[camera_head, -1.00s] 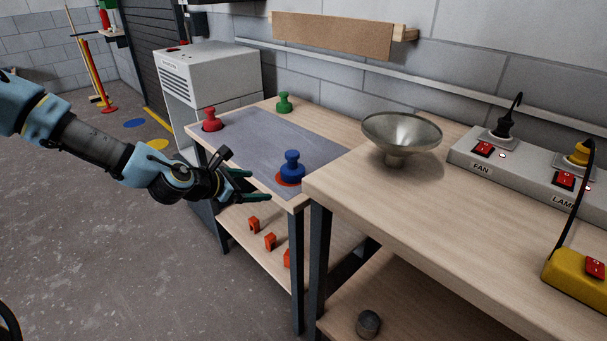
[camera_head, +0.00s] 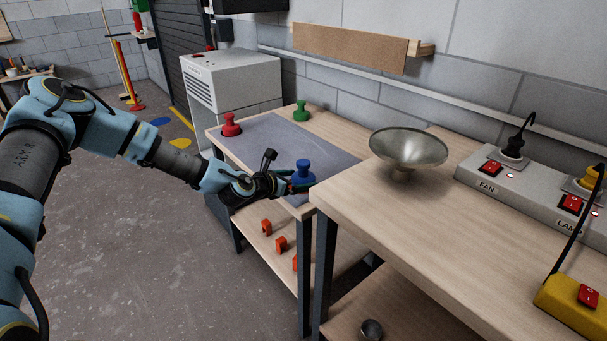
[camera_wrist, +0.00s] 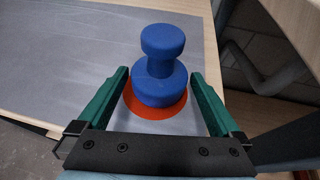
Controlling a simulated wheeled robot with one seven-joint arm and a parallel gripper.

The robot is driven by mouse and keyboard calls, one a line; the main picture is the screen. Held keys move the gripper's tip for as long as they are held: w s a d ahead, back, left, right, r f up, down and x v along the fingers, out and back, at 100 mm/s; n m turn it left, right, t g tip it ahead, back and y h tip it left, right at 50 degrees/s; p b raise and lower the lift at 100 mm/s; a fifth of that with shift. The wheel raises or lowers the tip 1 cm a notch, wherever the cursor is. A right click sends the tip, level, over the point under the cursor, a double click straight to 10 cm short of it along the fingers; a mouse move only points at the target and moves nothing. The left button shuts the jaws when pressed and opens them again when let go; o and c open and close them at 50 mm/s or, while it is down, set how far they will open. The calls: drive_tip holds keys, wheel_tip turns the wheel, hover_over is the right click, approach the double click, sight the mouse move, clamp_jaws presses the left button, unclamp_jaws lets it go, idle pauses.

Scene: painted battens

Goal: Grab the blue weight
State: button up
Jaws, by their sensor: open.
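The blue weight (camera_head: 303,174) stands upright at the near right corner of the grey mat (camera_head: 262,139) on the lower wooden table. In the wrist view the blue weight (camera_wrist: 161,66) stands on an orange-red disc (camera_wrist: 158,111), with a wide base, narrow neck and round knob. My gripper (camera_wrist: 157,92) is open, its green fingers on either side of the weight's base, with a gap visible on each side. In the head view my gripper (camera_head: 296,186) reaches the weight from the left and hides part of its base.
A red weight (camera_head: 231,126) and a green weight (camera_head: 301,111) stand farther back on the same table. A higher bench with a metal bowl (camera_head: 408,148) and a power strip (camera_head: 535,190) is close on the right. Orange blocks (camera_head: 281,244) lie on the shelf below.

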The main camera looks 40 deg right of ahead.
drive_tip(key=shift+x, duration=1.15)
clamp_jaws()
drive_tip(key=shift+w, duration=0.1)
